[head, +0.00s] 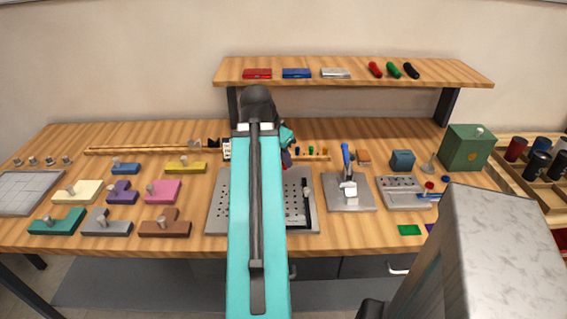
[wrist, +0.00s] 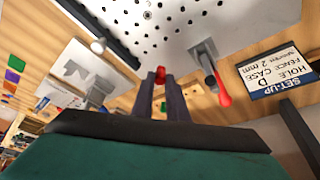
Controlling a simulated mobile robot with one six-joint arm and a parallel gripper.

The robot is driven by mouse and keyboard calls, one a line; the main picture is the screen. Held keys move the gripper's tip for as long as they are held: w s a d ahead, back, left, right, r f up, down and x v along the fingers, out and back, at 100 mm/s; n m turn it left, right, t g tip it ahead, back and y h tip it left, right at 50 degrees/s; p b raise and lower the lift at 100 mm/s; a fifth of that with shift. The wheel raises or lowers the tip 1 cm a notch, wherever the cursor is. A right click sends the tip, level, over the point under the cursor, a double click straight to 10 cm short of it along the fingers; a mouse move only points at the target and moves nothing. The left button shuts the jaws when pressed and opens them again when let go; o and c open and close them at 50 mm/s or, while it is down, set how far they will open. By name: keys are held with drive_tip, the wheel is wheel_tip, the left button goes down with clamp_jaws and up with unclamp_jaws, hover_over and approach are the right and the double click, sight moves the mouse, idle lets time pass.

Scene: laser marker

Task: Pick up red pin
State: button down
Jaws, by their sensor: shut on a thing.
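The red pin (wrist: 160,74) shows in the wrist view between the tips of my gripper (wrist: 161,80). My gripper's two dark fingers are shut on it, with only its small red top in sight. In the head view my turquoise arm hides most of the gripper, and I cannot make out the red pin there. The perforated grey plate (wrist: 180,14) lies beyond the fingertips in the wrist view and on both sides of my arm in the head view (head: 217,205).
A red-handled clamp (wrist: 222,92) and a set-up card (wrist: 279,75) are right of the fingers in the wrist view. Coloured blocks, such as the pink one (head: 163,191), lie left of my arm. A shelf (head: 350,78) spans the back. A green box (head: 465,150) stands right.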

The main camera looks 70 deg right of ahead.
drive_tip(key=shift+s+a+f+b, duration=0.1)
drive_tip(key=shift+a+f+b, duration=0.1)
drive_tip(key=shift+b, duration=0.6)
drive_tip(key=shift+s+a+r+b, duration=0.15)
drive_tip(key=shift+a+b, duration=0.25)
drive_tip(key=shift+b, duration=0.7)
drive_tip(key=shift+a+b, duration=0.2)
drive_tip(key=shift+b, duration=0.2)
drive_tip(key=shift+s+a+r, duration=0.1)
drive_tip(key=shift+r, duration=0.05)
